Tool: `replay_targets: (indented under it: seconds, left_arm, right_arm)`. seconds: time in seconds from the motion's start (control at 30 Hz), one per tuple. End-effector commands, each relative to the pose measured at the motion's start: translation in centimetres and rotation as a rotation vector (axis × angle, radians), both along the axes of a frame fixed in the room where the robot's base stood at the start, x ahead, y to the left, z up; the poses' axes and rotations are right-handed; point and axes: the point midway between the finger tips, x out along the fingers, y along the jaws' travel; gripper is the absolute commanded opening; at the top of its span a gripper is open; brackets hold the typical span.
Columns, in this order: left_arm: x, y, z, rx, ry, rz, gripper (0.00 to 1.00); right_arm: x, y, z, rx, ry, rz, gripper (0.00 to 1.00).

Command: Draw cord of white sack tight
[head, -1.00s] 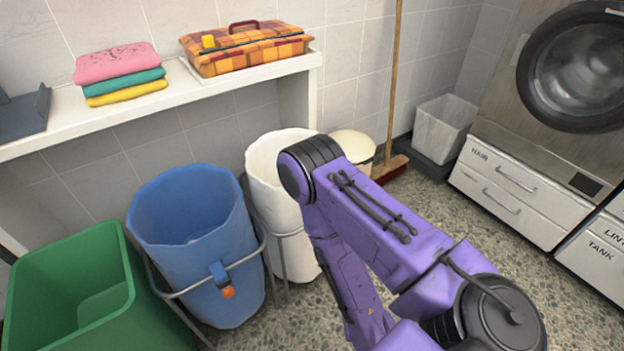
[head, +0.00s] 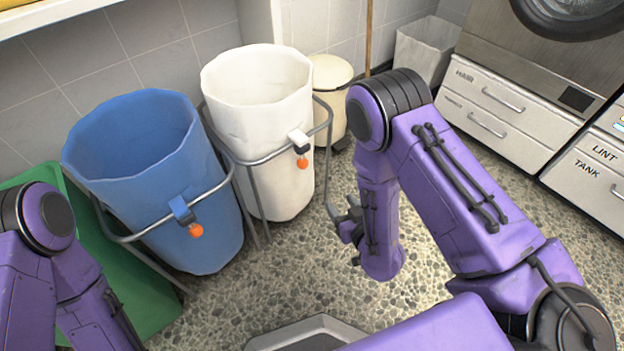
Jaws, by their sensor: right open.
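The white sack (head: 262,130) hangs in a metal frame with its mouth wide open. On its front are a white cord lock (head: 298,138) and an orange ball (head: 302,162). My right gripper (head: 344,229) is open and empty, to the right of the sack's lower part in the picture and apart from the cord's ball. My forearm partly hides this gripper. My left arm comes in at the lower left, in front of the green bin, but its gripper is out of frame.
A blue sack (head: 200,240) with its own orange ball (head: 195,230) stands left of the white one. A green bin (head: 140,290) is further left. A cream bin (head: 330,75) stands behind right, near drawers (head: 500,95).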

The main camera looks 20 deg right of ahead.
Motion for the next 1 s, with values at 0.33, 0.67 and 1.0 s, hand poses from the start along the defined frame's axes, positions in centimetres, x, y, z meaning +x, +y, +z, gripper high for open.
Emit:
replay_targets:
  seconds: [0.33, 0.67, 1.0]
  left_arm:
    - [-0.1, -0.1, -5.0, -0.002, 0.001, 0.002, 1.0]
    - [-0.2, -0.2, -6.4, -0.004, 0.003, 0.003, 1.0]
    - [-0.3, -0.2, -6.6, -0.006, 0.003, 0.003, 1.0]
  right_arm:
    - [6.7, 4.0, 2.5, -0.004, -0.357, 0.145, 0.57]
    - [13.5, 5.3, 2.3, -0.005, -0.352, 0.144, 0.57]
    - [15.1, 5.6, 2.4, -0.006, -0.347, 0.145, 0.57]
